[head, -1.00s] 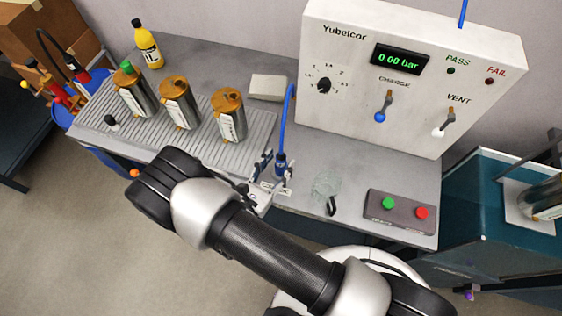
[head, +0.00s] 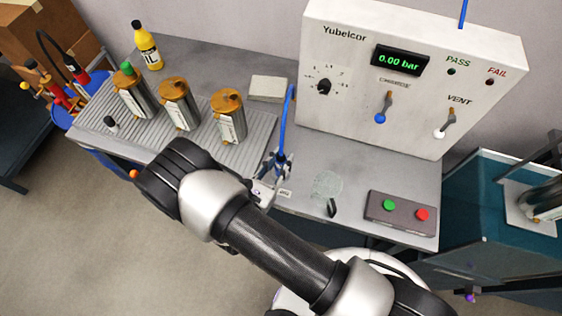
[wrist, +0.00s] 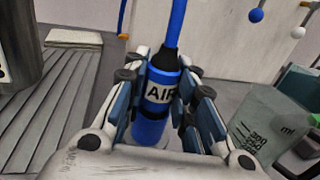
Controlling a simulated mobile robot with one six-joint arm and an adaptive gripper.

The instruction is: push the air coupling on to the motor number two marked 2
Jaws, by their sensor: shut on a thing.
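The blue air coupling (wrist: 155,92), lettered AIR, stands upright between my gripper's fingers (wrist: 165,105) in the wrist view, with its blue hose rising from the top. My gripper (head: 277,168) is shut on it beside the right end of the ribbed mat in the head view. Three silver motors with gold tops stand on the mat: a right one (head: 230,122), a middle one (head: 181,108) and a left one (head: 132,97) with a green cap. Their numbers are too small to read. The coupling is apart from the motors.
The white Yubelcor test panel (head: 350,75) reads 0.00 bar, with charge and vent levers. A button box (head: 400,213) and a clear measuring cup (head: 327,185) are to the right. A pale block (head: 268,88) and a yellow bottle (head: 147,50) stand behind the mat.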

